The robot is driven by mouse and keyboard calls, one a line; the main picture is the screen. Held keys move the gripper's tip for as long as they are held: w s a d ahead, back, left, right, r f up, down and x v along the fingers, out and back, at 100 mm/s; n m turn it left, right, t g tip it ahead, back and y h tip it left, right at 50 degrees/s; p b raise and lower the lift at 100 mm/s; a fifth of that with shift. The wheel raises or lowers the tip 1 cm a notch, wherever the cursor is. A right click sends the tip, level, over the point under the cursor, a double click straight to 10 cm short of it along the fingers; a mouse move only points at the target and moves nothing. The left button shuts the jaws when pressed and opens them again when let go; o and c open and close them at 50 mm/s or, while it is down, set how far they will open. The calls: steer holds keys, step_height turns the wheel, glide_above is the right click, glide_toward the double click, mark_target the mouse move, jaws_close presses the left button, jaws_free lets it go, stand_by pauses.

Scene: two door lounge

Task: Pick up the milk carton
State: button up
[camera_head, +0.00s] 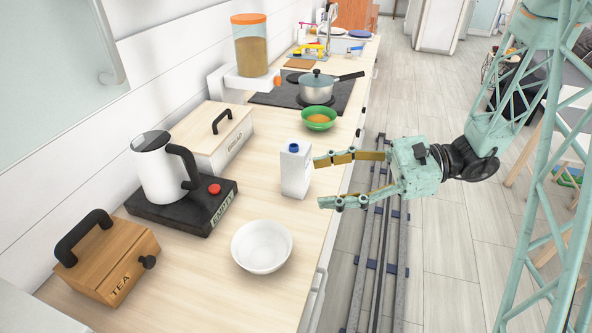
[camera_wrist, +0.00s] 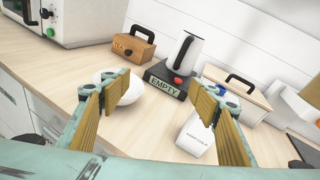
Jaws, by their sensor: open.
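The milk carton (camera_head: 296,172) is a white box with a blue cap, standing upright on the wooden counter (camera_head: 190,257). It also shows in the wrist view (camera_wrist: 196,139), partly hidden behind the right finger. My gripper (camera_head: 318,182) is open and empty, its two fingers pointing left toward the carton. In the head view the fingertips are just right of the carton, near the counter's edge. In the wrist view my gripper (camera_wrist: 164,88) has its fingers spread wide, and the carton appears toward the right finger, not centred between them. I cannot tell whether a finger touches it.
A white bowl (camera_head: 262,247) stands in front of the carton and a green bowl (camera_head: 319,118) behind it. A kettle (camera_head: 160,167) on a black base, a bread box (camera_head: 213,136) and a tea box (camera_head: 108,260) line the wall side. A pot (camera_head: 317,87) sits on the hob.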

mark_target(308, 175)
steer(key=w+d+f+m+t+y, duration=0.1)
steer(key=w+d+f+m+t, duration=0.5)
steer(key=w+f, duration=0.3)
steer(key=shift+w+f, duration=0.2)
steer(key=shift+w, duration=0.2)
steer(key=shift+b+x, duration=0.75)
steer(key=shift+x, duration=3.5)
steer(key=shift+a, duration=0.1)
steer(key=shift+f+b+x, duration=0.2)
steer(key=shift+b+x, duration=0.35)
steer(key=shift+x, duration=1.95)
